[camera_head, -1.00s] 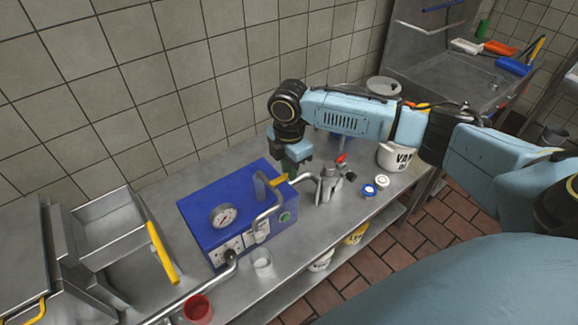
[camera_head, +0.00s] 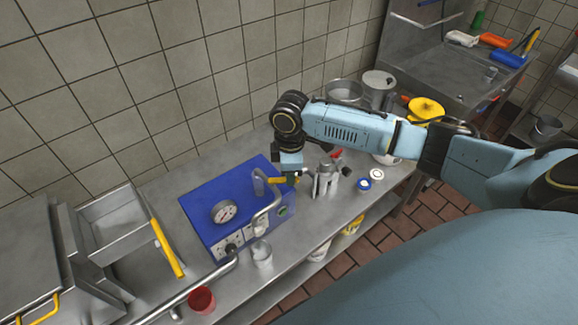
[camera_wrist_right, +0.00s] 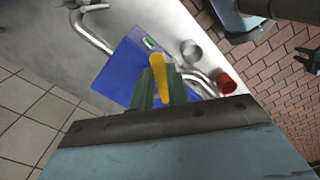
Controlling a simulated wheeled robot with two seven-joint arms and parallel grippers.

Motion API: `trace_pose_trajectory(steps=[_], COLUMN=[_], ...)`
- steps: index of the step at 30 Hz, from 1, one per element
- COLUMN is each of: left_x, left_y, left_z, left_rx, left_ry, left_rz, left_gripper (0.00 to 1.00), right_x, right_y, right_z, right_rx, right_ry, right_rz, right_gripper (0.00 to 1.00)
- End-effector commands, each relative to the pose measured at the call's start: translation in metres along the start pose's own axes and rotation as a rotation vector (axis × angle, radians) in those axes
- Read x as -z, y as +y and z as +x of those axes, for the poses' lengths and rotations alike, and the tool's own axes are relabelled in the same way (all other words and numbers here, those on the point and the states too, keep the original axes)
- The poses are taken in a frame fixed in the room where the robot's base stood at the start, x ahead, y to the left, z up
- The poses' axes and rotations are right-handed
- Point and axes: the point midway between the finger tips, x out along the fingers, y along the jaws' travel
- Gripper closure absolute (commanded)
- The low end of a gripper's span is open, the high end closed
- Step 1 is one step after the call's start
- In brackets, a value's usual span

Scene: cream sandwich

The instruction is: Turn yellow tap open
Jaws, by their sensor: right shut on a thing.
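The yellow tap handle (camera_head: 280,180) sits by the bent metal pipe (camera_head: 268,212) on the blue box (camera_head: 200,205). In the right wrist view the yellow handle (camera_wrist_right: 158,80) lies between the green fingers of my right gripper (camera_wrist_right: 160,86), which is shut on it. In the head view my right gripper (camera_head: 290,176) comes down from above at the handle, and its fingers are partly hidden. A dark green pronged shape at the right edge of the wrist view looks like my left gripper (camera_wrist_right: 308,58); its fingers are too small to judge.
The blue box carries a round gauge (camera_head: 223,211). A metal dispenser (camera_head: 325,182) with a red lever stands close to the right. A metal cup (camera_head: 262,254) and a red cup (camera_head: 201,300) stand in front. A long yellow handle (camera_head: 167,250) is at the left.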

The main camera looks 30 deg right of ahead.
Motion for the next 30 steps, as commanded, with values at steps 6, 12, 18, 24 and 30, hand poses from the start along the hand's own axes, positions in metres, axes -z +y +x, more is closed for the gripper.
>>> trace_pose_trajectory(steps=[6,12,18,24,30], left_x=[0.000,0.000,0.000,0.000,0.000], left_y=[0.000,0.000,0.000,0.000,0.000], left_z=[0.000,0.000,0.000,0.000,0.000], left_rx=[0.000,0.000,0.000,0.000,0.000], left_ry=[0.000,0.000,0.000,0.000,0.000], left_rz=[0.000,0.000,0.000,0.000,0.000], left_gripper=[0.64,0.64,0.64,0.64,0.64], right_x=[0.002,0.004,0.008,0.012,0.014], right_y=[-0.010,-0.018,-0.025,-0.029,-0.032], right_z=[0.000,0.000,0.000,0.000,-0.001], right_rx=[0.000,0.000,0.001,0.001,-0.001], right_ry=[0.002,0.003,0.003,0.002,0.003], right_rz=[0.204,0.394,0.568,0.706,0.798], right_gripper=[1.00,1.00,1.00,1.00,1.00])
